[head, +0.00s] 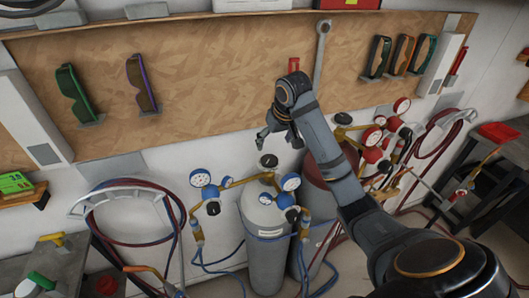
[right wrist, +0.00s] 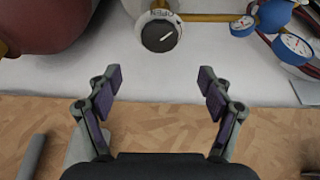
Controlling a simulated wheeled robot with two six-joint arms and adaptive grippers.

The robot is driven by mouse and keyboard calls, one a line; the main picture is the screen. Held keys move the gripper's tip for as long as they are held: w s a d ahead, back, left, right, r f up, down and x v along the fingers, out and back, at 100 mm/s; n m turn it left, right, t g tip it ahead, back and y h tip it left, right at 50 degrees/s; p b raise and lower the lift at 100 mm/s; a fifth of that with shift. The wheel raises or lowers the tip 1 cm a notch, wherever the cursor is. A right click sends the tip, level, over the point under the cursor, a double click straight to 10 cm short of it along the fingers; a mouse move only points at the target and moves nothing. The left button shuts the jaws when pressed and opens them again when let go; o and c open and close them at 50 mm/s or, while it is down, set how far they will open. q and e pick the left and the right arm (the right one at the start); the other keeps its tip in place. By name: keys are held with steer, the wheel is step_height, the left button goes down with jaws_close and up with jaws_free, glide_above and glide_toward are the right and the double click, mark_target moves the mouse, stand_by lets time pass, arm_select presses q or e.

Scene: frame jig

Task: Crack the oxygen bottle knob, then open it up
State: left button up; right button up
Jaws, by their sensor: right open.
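The oxygen bottle (head: 264,240) is a pale grey cylinder standing upright below the wooden board in the head view. Its dark knob (head: 268,161) sits on top, with blue gauges and brass fittings beside it. In the right wrist view the knob (right wrist: 160,36) has a dark round face with a white pointer line, on a white collar lettered OPEN. My right gripper (head: 279,139) is above and slightly behind the knob. It is open and empty; in the right wrist view its fingertips (right wrist: 161,75) are apart and clear of the knob. My left gripper is not in view.
A red bottle (head: 316,175) with red gauges (head: 373,135) stands close on the right, partly behind my right arm. Blue gauges (head: 291,181) flank the oxygen bottle. Hoses hang at left (head: 130,184) and right. Goggles (head: 141,84) and a wrench (head: 321,50) hang on the board (head: 210,70).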

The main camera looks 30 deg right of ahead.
mark_target(270, 159)
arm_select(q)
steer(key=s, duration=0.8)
arm_select(e)
steer(key=x, duration=0.2)
steer(key=p+x, duration=0.1)
steer(key=x, duration=0.4)
steer(key=shift+s+a+f+p, duration=0.1)
steer(key=shift+s+f+p, duration=0.05)
steer(key=shift+s+p, duration=0.15)
steer(key=shift+x, duration=1.2)
steer(key=shift+f+p, duration=0.1)
steer(key=shift+p, duration=0.2)
steer(key=shift+s, duration=0.1)
steer(key=shift+c, duration=1.3)
steer(key=c, duration=0.9)
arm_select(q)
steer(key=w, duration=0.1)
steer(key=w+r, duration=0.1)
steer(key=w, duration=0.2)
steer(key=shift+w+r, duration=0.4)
